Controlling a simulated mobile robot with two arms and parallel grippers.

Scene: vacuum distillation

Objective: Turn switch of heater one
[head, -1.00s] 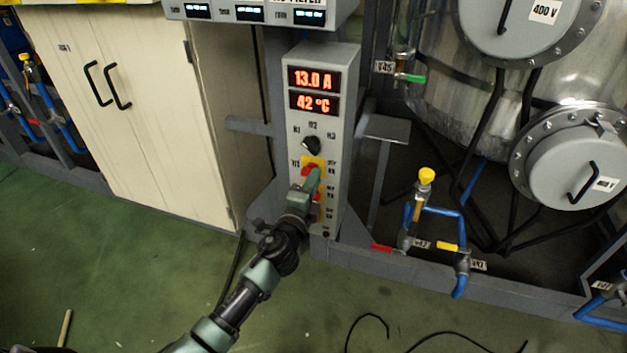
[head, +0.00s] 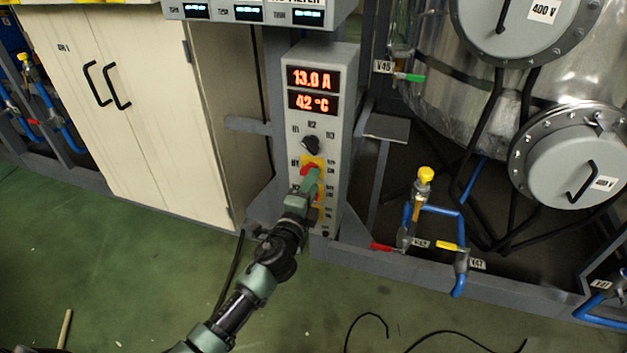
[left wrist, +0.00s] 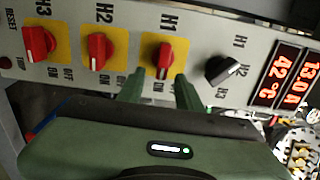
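The heater one switch, marked H1, is a red knob on a yellow plate (left wrist: 165,55) in the left wrist view. In the head view the red knob (head: 309,169) shows on the grey control panel (head: 341,120), partly hidden by my gripper. My left gripper (head: 313,181) reaches the panel from below. In the left wrist view its two green fingers (left wrist: 161,82) are apart, with the tips on either side of the lower part of the H1 knob. I cannot tell whether they touch it. My right gripper is in neither view.
Red knobs H2 (left wrist: 97,52) and H3 (left wrist: 40,42) and a black selector knob (left wrist: 222,70) sit on the same panel. Displays (head: 314,78) read 13.0 A and 42 °C. A beige cabinet (head: 130,120) stands left, blue pipes (head: 440,210) right.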

